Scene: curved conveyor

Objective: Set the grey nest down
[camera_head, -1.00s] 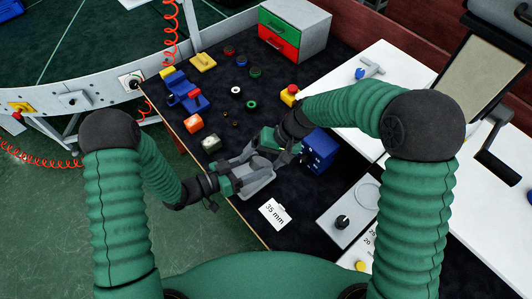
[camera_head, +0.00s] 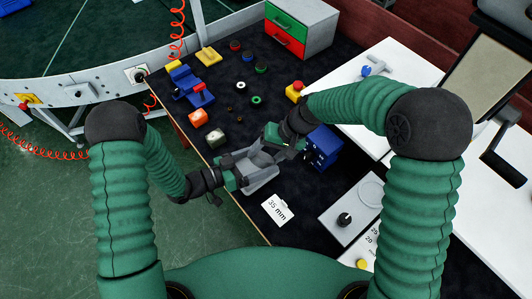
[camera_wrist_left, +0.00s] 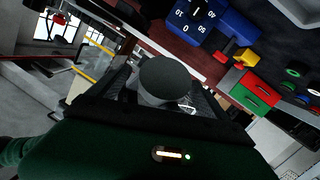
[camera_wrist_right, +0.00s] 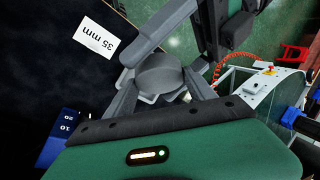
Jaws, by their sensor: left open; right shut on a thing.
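The grey nest (camera_head: 262,176) is a shallow angular piece just above or on the dark tabletop, between my two grippers. My right gripper (camera_head: 285,143) is shut on its upper right side. In the right wrist view the nest (camera_wrist_right: 150,42) stretches beyond my right fingers. My left gripper (camera_head: 232,173) is open at the nest's left side; whether it touches is unclear. Whether the nest's underside rests on the table is hidden.
A white "35 mm" card (camera_head: 277,209) lies just below the nest. A blue block (camera_head: 322,146) stands close to its right. The table edge (camera_head: 226,195) is close on the left.

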